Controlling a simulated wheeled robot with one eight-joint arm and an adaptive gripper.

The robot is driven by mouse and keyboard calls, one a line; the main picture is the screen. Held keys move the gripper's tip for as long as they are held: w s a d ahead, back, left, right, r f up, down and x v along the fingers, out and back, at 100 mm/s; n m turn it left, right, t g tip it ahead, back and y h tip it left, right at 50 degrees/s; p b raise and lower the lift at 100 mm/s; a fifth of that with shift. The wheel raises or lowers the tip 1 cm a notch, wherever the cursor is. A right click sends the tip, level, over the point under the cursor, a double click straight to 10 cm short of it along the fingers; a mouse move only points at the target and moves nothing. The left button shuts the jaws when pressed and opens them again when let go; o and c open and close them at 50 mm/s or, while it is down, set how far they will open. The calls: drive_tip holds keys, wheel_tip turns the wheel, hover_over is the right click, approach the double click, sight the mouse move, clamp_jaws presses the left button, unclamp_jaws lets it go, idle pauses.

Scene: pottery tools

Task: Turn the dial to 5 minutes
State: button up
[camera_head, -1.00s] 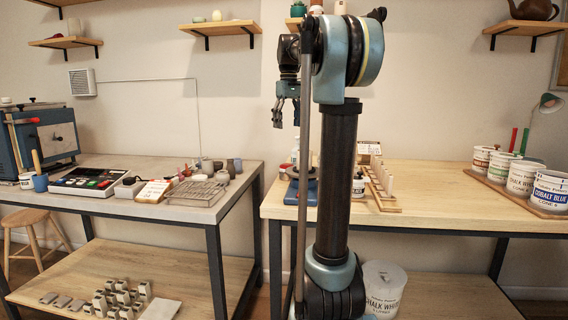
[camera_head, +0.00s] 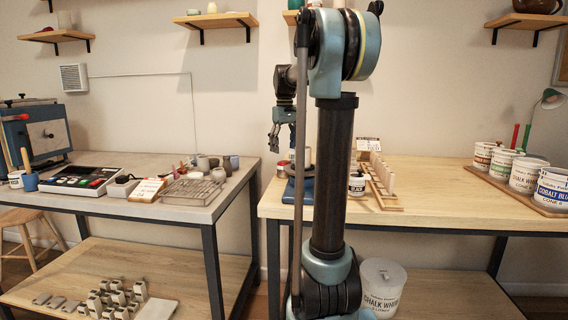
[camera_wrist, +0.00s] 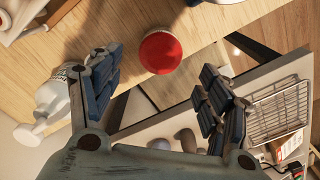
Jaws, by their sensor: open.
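No dial with readable marks shows in either view. A round red-topped thing (camera_wrist: 160,52) stands on the wooden table near its edge in the wrist view; whether it carries the dial I cannot tell. It also shows small in the head view (camera_head: 282,165), at the table's left end. My gripper (camera_head: 277,137) hangs above that end, fingers pointing down. In the wrist view my gripper (camera_wrist: 162,78) is open and empty, its fingers spread either side of the red top and apart from it.
A white pump bottle (camera_wrist: 50,100) stands close to one finger. A wire rack (camera_wrist: 280,110) lies on the grey table (camera_head: 180,210) across a gap. A control box (camera_head: 85,181) and a blue kiln-like box (camera_head: 40,135) stand further left. Labelled tubs (camera_head: 525,175) stand at the right.

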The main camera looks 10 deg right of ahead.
sight(284, 161)
drive_tip(key=shift+f, duration=3.05)
drive_tip(key=c, duration=1.1)
